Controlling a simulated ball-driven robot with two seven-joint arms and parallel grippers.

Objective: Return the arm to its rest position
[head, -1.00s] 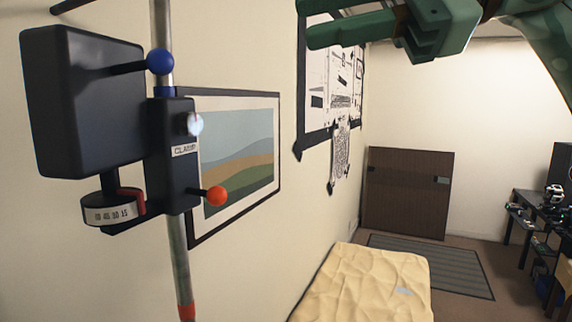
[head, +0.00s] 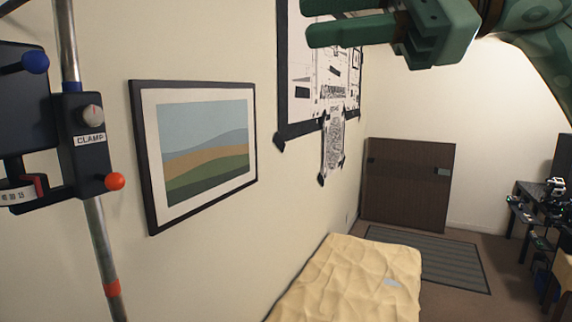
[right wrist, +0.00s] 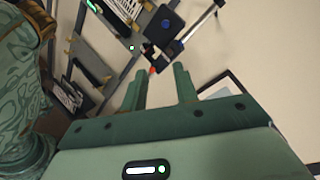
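My right arm (head: 545,60), green, comes in from the upper right in the head view. My right gripper (head: 308,20) is at the top, its two fingers pointing left with a gap between them. In the right wrist view the gripper (right wrist: 159,84) has its fingers apart, with nothing held between them. It is in the air, in front of the wall with the posters in the head view. My left gripper is in neither current view.
At the left a metal pole (head: 91,225) carries a black clamp (head: 85,155) with blue and orange knobs. A framed landscape picture (head: 205,150) and a poster (head: 318,70) hang on the wall. A crinkled yellow surface (head: 350,280) lies below. A desk with equipment (head: 530,210) stands right.

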